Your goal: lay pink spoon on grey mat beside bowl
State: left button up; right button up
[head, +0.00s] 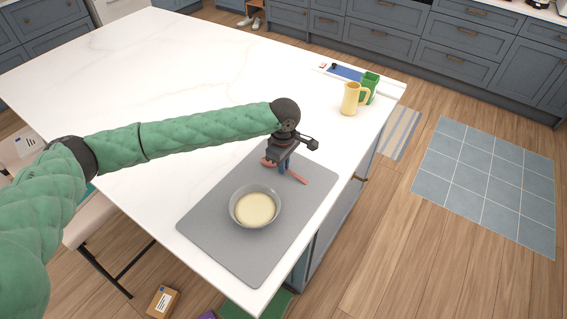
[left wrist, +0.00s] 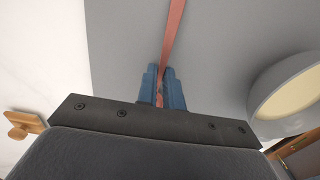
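The pink spoon (head: 297,177) is at the far part of the grey mat (head: 215,224), beyond the bowl and apart from it. My left gripper (head: 280,165) points down over the mat, shut on the spoon. In the left wrist view the spoon (left wrist: 174,35) runs between the blue fingertips of the left gripper (left wrist: 161,75). I cannot tell whether the spoon touches the mat. The grey bowl (head: 236,217) with cream-coloured contents stands on the mat; its edge also shows in the left wrist view (left wrist: 262,93). My right gripper is not in view.
A yellow mug (head: 350,99) and a green holder (head: 369,84) stand at the far right of the white counter (head: 200,50), near a blue and white flat item (head: 345,73). The counter's right edge runs close to the mat. The counter's left part is clear.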

pick_arm(q)
jog(key=o, duration=0.3)
jog(key=shift+o, duration=0.2)
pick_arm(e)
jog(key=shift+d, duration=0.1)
